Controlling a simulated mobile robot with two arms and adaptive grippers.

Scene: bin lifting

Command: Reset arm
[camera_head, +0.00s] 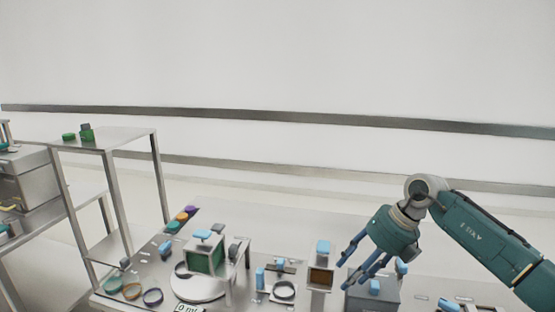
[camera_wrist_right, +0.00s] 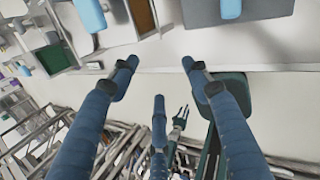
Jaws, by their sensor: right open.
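My right arm comes in from the right in the head view. Its teal gripper (camera_head: 352,272) points down and to the left above the right part of the metal table (camera_head: 280,214). Its blue-grey fingers are spread apart with nothing between them. In the right wrist view the open fingers (camera_wrist_right: 158,72) reach over bare table surface near its edge, apart from the blue-topped items.
A grey box (camera_head: 372,299) stands below my right gripper. A blue-capped stand (camera_head: 321,274) with a brown panel is left of it. A green-panelled device (camera_head: 206,260), coloured rings and a shelf (camera_head: 105,138) are further left. The space above the table is clear.

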